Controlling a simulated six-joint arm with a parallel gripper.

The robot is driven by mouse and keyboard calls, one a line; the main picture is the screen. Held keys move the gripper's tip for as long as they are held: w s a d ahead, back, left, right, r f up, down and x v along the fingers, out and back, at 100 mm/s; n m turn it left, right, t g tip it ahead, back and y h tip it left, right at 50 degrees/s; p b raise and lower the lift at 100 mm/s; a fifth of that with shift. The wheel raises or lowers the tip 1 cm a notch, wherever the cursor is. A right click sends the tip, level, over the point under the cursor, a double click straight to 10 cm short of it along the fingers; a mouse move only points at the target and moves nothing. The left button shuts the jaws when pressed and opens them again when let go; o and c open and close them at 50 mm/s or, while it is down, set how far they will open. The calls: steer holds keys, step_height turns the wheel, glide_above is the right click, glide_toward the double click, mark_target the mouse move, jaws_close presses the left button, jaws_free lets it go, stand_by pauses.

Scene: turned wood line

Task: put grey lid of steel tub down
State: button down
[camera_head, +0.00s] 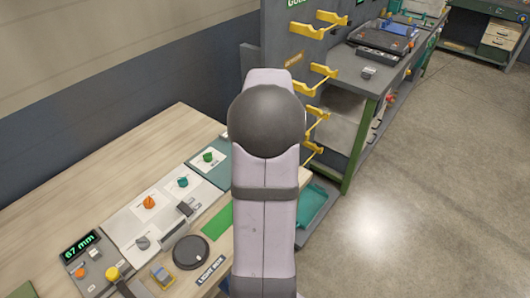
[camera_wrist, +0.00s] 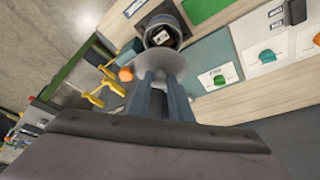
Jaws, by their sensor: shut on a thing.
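In the wrist view my gripper (camera_wrist: 163,80) is shut on the grey lid (camera_wrist: 146,66), a light grey disc just past the fingertips. Beyond the lid is the round steel tub (camera_wrist: 181,18), open at the top, with a dark inside and a small pale label or item in it. The lid overlaps the near side of the tub in the picture; I cannot tell whether they touch. In the head view my own arm hides the gripper, lid and tub.
Cards with a green piece (camera_head: 208,157), a teal piece (camera_head: 183,182) and an orange piece (camera_head: 149,202) lie on the wooden bench (camera_head: 90,165). A dark round disc (camera_head: 191,252) is nearer. Yellow hooks (camera_head: 307,30) stick out from a panel behind.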

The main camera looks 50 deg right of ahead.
steer(key=shift+r, duration=0.5)
steer(key=shift+w+a, duration=0.25)
steer(key=shift+w, duration=0.05)
steer(key=w+a+f, duration=0.2)
steer(key=w, duration=0.4)
steer(key=w+a+f, duration=0.2)
steer(key=w+a, duration=0.1)
steer(key=w, duration=0.2)
steer(key=shift+w+a+b, duration=0.25)
steer(key=shift+w+b, duration=0.05)
steer(key=shift+w, duration=0.1)
steer(key=shift+f, duration=0.1)
steer(key=shift+f+p, duration=1.6)
steer(key=shift+f, duration=3.4)
